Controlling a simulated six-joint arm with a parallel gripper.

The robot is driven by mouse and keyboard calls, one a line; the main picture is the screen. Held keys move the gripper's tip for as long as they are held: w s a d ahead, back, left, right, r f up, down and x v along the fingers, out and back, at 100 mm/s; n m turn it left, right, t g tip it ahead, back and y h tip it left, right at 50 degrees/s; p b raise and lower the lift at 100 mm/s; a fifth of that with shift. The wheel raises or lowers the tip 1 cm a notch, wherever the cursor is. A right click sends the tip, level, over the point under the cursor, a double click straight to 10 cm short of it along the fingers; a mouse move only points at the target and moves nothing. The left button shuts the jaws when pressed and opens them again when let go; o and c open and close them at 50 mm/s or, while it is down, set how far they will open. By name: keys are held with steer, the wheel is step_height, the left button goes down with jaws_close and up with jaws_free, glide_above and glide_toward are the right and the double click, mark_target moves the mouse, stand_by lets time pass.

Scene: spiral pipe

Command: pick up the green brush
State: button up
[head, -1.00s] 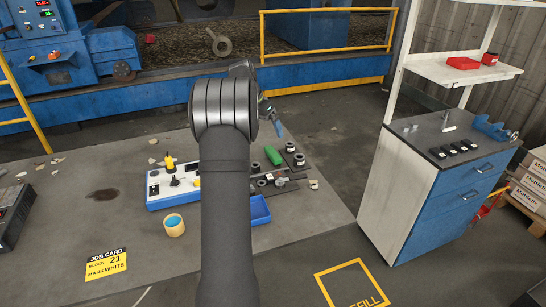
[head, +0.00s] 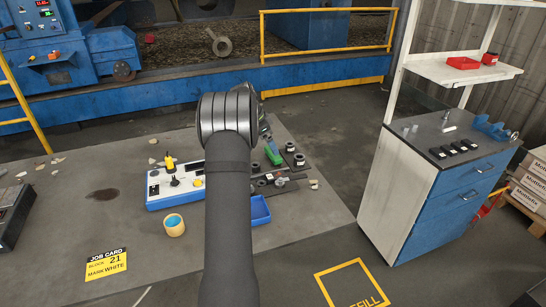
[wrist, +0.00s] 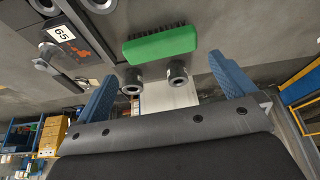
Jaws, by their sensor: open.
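The green brush (head: 273,155) lies on the grey mat, just right of my arm in the head view. In the wrist view the brush (wrist: 160,45) is a green block with dark bristles along its far side, at top centre. My gripper (wrist: 163,72) is open, its two blue fingers spread on either side with nothing held. The brush is ahead of the fingertips and apart from them.
Two dark, hollow cylindrical parts (wrist: 154,79) stand near the brush, between it and my gripper. A dark panel with a white tag (wrist: 62,33) lies to its left. A blue cabinet (head: 450,195) stands right.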

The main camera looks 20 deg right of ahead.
steer(key=shift+x, duration=3.5)
steer(key=shift+a, duration=0.15)
steer(key=c, duration=0.6)
steer(key=shift+c, duration=0.2)
step_height(320, 180, up, 4)
steer(key=shift+w+r, duration=0.1)
steer(key=s+d+r, duration=0.6)
steer(key=s, duration=0.3)
steer(key=shift+s+d+r, duration=0.35)
